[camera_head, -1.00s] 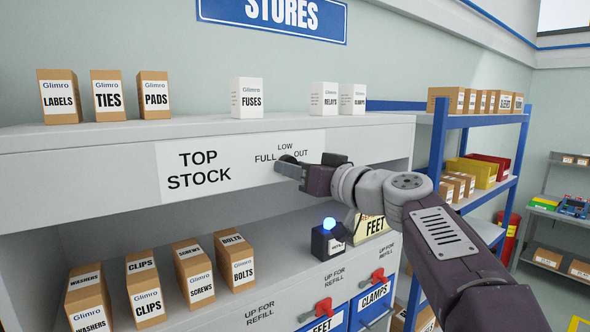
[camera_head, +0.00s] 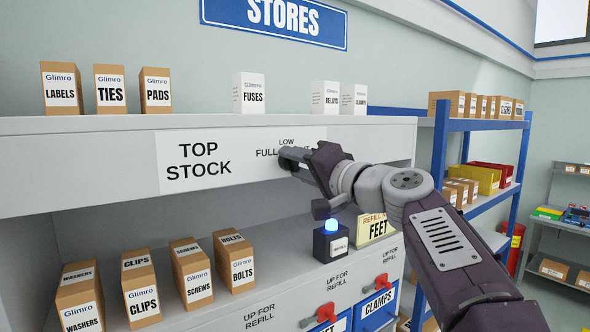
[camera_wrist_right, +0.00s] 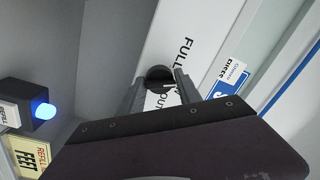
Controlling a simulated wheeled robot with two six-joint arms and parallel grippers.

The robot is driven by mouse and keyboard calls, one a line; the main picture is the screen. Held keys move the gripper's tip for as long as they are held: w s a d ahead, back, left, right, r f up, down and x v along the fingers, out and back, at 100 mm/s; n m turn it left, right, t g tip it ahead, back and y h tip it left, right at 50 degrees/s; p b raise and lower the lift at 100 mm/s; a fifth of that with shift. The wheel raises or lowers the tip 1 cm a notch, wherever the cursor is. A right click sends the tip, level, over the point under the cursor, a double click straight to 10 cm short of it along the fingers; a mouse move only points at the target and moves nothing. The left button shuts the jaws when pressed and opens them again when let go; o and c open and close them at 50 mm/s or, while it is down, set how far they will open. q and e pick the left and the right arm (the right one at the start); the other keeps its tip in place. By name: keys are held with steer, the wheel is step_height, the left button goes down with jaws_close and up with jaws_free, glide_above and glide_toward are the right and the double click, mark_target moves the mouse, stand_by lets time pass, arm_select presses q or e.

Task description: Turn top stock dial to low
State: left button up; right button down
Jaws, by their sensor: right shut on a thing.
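The dark round top stock dial (camera_head: 286,161) is on the white label panel (camera_head: 200,185) under the words FULL and LOW; OUT is mostly hidden behind my gripper. My right gripper (camera_head: 290,160) is shut on the dial, rolled over so its body tilts. In the right wrist view, the dial (camera_wrist_right: 157,76) sits between the two fingers of my right gripper (camera_wrist_right: 159,84). A pale mark shows on the dial's right side there, which is the LOW side; a finger partly hides that word. My left gripper is not in view.
White boxes (camera_head: 249,93) and brown boxes (camera_head: 110,90) stand on the shelf above. A black block with a lit blue lamp (camera_head: 331,226) and a FEET refill sign (camera_head: 377,228) are just below my gripper. Brown boxes (camera_head: 140,288) stand on the lower shelf at the left.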

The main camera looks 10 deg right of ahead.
steer(key=shift+f+m, duration=0.2)
steer(key=shift+m, duration=2.1)
steer(key=c, duration=0.9)
jaws_free()
steer(key=shift+s+d+r, duration=0.1)
steer(key=shift+s+d, duration=0.05)
steer(key=shift+s+b, duration=0.2)
steer(key=shift+b, duration=0.2)
steer(key=b+v, duration=0.3)
steer(key=v, duration=0.5)
steer(key=shift+s+d+b, duration=0.1)
steer(key=shift+s+b, duration=0.2)
steer(key=shift+b, duration=0.05)
